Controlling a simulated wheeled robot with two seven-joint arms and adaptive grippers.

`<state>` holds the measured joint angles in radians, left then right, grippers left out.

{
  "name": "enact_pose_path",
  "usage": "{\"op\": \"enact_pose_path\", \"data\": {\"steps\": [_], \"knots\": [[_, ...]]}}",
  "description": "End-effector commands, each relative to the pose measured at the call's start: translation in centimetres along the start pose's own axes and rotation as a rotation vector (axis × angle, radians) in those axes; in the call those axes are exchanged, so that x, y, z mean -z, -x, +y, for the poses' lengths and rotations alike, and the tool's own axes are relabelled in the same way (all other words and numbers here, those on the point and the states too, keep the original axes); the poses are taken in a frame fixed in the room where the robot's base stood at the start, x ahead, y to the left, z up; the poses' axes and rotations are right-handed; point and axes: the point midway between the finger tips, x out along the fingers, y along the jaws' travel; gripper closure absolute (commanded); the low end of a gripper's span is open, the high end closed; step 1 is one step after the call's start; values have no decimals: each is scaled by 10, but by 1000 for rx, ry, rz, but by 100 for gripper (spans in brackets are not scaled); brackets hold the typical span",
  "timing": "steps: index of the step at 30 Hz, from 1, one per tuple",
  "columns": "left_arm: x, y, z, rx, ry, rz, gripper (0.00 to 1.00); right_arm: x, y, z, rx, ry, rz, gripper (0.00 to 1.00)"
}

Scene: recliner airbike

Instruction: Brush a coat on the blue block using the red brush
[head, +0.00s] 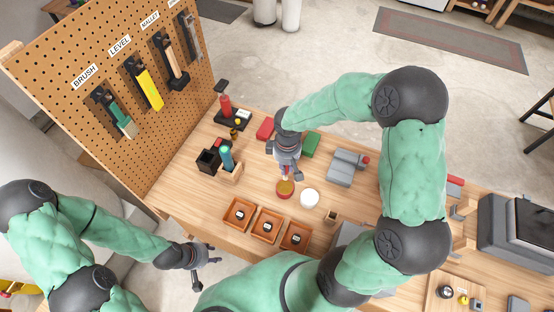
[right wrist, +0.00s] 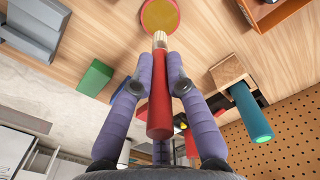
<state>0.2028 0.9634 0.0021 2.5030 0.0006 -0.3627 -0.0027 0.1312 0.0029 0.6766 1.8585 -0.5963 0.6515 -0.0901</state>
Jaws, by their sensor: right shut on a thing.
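My right gripper (head: 287,168) is shut on the red brush (right wrist: 159,106), gripping its red handle in the right wrist view (right wrist: 160,72). The brush's pale bristles (right wrist: 159,38) point at a red-rimmed round dish with yellowish contents (right wrist: 160,14). In the head view the gripper is just behind this dish (head: 285,188); I cannot tell whether the bristles touch it. My left gripper (head: 207,269) is open and empty, off the bench's front edge.
A white round container (head: 309,198) stands right of the dish. Several orange trays (head: 267,225) line the front. A teal cylinder (head: 227,156) stands in a wooden holder at left. A grey fixture (head: 346,166) is at right. A pegboard (head: 100,60) with tools rises at left.

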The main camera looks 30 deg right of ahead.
Motion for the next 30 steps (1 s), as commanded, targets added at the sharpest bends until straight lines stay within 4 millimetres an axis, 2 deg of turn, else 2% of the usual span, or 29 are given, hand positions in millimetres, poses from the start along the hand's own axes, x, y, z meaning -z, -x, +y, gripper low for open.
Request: {"op": "enact_pose_path", "data": {"steps": [8, 24, 30], "knots": [[-1, -6, -2, 0, -1, -2, 60, -3, -10, 0, 2, -4, -1, 100], [1, -40, -14, 0, 0, -1, 60, -2, -57, 1, 1, -4, 0, 100], [1, -42, -15, 0, 0, -1, 60, -2, -61, 1, 1, -4, 0, 100]]}}
